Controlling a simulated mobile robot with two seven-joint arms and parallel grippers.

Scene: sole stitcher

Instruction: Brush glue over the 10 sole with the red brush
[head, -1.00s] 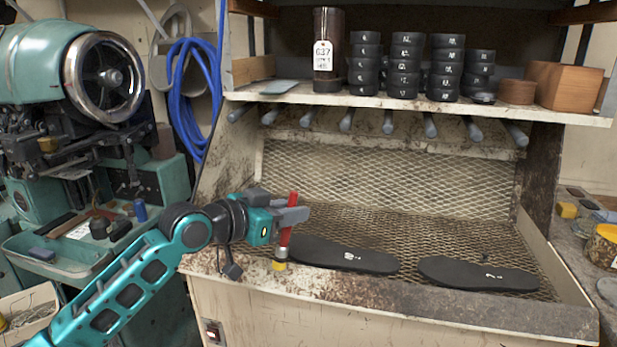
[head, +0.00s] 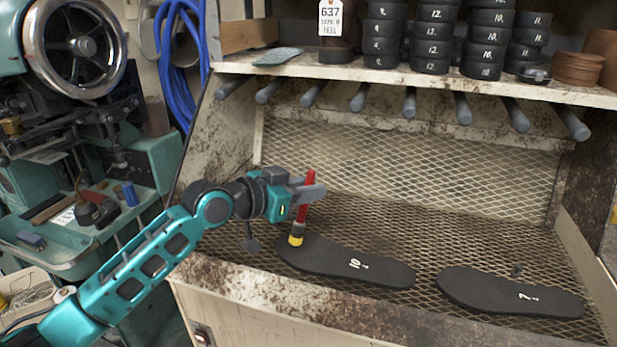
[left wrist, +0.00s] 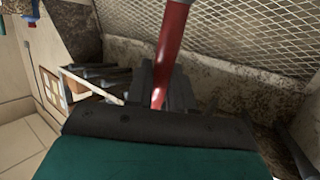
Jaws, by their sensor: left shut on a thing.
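The black sole marked 10 (head: 345,262) lies flat on the mesh of the bench. A second black sole marked 7 (head: 511,292) lies to its right. My left gripper (head: 308,190) is shut on the red brush (head: 305,205). The brush is close to upright, with its yellow-tipped end (head: 296,240) down at the left end of the 10 sole; I cannot tell if it touches. In the left wrist view the red handle (left wrist: 172,45) runs between the fingers (left wrist: 165,88); the brush's lower end is out of that view. My right gripper is not in view.
A shelf (head: 420,78) with stacks of black numbered rolls (head: 434,38) and a tagged dark cylinder (head: 338,28) stands above the mesh (head: 420,220). Grey rods (head: 410,103) stick out beneath it. A green machine (head: 60,120) is at the left. The mesh between the soles is clear.

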